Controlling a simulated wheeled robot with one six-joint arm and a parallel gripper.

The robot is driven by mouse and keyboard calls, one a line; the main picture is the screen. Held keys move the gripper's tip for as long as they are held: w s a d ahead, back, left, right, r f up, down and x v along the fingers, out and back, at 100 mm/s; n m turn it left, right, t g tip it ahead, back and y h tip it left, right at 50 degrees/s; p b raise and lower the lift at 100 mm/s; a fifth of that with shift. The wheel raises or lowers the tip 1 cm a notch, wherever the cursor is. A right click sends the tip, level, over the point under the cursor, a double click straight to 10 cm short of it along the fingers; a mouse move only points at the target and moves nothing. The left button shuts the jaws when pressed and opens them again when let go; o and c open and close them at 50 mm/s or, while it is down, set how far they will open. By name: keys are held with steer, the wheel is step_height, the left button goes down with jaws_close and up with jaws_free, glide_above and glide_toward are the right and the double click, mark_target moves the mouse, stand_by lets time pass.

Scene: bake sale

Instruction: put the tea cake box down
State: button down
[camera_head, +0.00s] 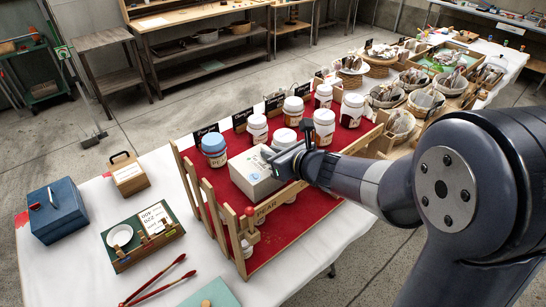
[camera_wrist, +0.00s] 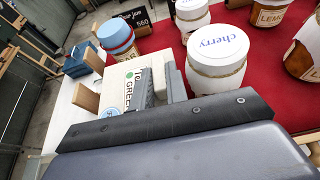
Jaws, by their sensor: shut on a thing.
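The tea cake box (camera_head: 250,176) is a white carton at the left end of the red-lined display stand. My gripper (camera_head: 283,163) reaches in from the right and is shut on its right side.
The red display stand (camera_head: 282,228) holds several jars, with a blue-lidded jar (camera_head: 214,150) close behind the box and a cherry jar (camera_wrist: 216,62) beside the gripper. A blue cash box (camera_head: 58,212) and a green tray (camera_head: 125,262) are on the white table left.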

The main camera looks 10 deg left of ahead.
steer(key=shift+f, duration=0.2)
steer(key=shift+f, duration=0.15)
steer(key=c, duration=1.4)
jaws_free()
